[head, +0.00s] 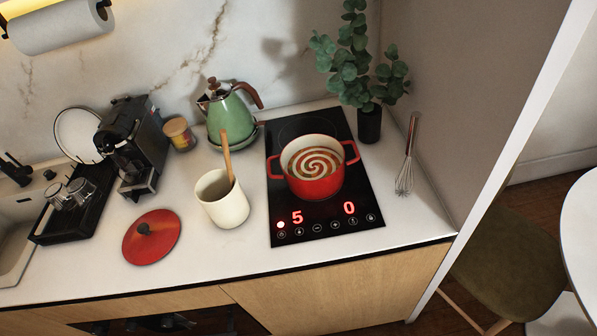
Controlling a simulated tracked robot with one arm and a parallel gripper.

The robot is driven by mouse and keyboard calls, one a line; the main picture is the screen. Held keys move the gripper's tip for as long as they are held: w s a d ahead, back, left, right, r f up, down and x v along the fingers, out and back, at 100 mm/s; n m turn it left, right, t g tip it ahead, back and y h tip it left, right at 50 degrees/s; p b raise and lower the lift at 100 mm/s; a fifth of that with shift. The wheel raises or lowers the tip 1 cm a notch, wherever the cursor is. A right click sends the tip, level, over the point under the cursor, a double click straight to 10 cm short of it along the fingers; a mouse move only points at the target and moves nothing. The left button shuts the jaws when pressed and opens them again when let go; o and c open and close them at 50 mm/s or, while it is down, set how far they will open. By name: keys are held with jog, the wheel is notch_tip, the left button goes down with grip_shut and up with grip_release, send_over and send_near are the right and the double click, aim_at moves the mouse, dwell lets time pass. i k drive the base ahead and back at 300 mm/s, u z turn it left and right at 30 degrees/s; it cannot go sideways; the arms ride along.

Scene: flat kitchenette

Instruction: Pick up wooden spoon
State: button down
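The wooden spoon (227,156) stands tilted in a cream-coloured crock (222,204) on the white counter. Its handle sticks up out of the crock, and its lower end is hidden inside. The crock stands between a red lid and a black cooktop. My gripper does not show in the head view.
A red pot (316,181) with swirled contents stands on the lit cooktop (355,235). A green kettle (228,116) stands behind the crock, and a red lid (152,238) lies to its left. A coffee machine (133,147), whisk (406,166) and plant (370,123) are also on the counter.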

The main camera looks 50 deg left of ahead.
aim_at(223, 132)
jog(key=u, duration=0.5)
jog(key=k, duration=1.3)
jog(key=u, duration=0.45)
jog(key=i, duration=0.5)
jog(key=u, duration=0.2)
